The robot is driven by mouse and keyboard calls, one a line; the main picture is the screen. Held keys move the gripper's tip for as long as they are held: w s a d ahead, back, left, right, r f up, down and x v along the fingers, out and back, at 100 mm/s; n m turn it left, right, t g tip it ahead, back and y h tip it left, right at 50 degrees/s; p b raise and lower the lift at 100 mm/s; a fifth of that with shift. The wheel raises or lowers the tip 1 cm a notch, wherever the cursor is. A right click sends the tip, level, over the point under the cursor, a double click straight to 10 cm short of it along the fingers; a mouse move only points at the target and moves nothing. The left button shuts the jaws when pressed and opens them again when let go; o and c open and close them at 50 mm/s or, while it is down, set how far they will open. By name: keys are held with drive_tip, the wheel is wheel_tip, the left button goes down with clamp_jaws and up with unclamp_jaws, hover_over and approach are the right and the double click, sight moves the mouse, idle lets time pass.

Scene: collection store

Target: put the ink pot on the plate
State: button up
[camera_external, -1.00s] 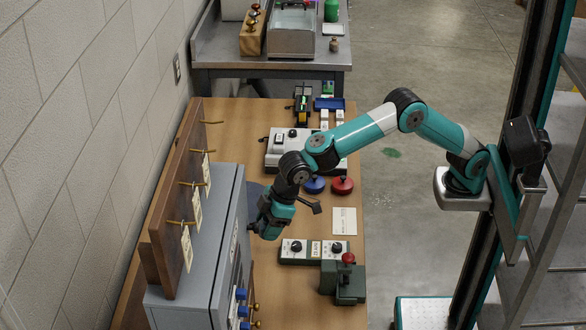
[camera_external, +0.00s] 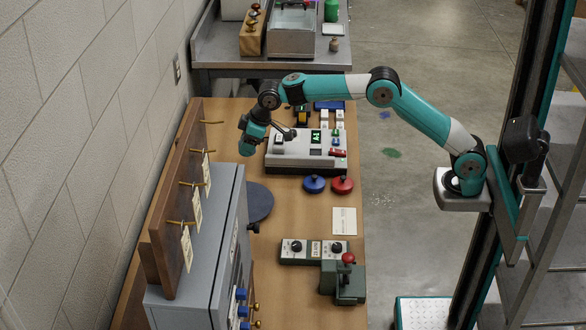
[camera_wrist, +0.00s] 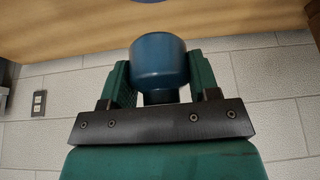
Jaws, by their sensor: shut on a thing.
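The ink pot (camera_wrist: 156,60), dark blue and rounded, is held between the two green fingers of my gripper (camera_wrist: 158,78) in the wrist view. In the external view my gripper (camera_external: 246,147) is over the far left part of the wooden table, near the grey console, and the pot cannot be made out there. The plate (camera_external: 260,204), a flat dark blue disc, lies on the table beside the grey cabinet, which hides part of it. My gripper is apart from the plate, farther back in the picture.
A grey cabinet (camera_external: 205,240) and a wooden hook board (camera_external: 163,210) with tags stand at the left. The console (camera_external: 290,158), blue knob (camera_external: 314,184), red knob (camera_external: 343,185), control box (camera_external: 300,258) and green lever unit (camera_external: 345,285) occupy the right side. Bare tabletop lies between.

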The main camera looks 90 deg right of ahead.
sight(251, 202)
drive_tip(key=f, duration=1.9)
drive_tip(key=shift+d+f, duration=0.2)
drive_tip(key=shift+f, duration=0.15)
drive_tip(key=shift+f, duration=0.15)
drive_tip(key=o, duration=1)
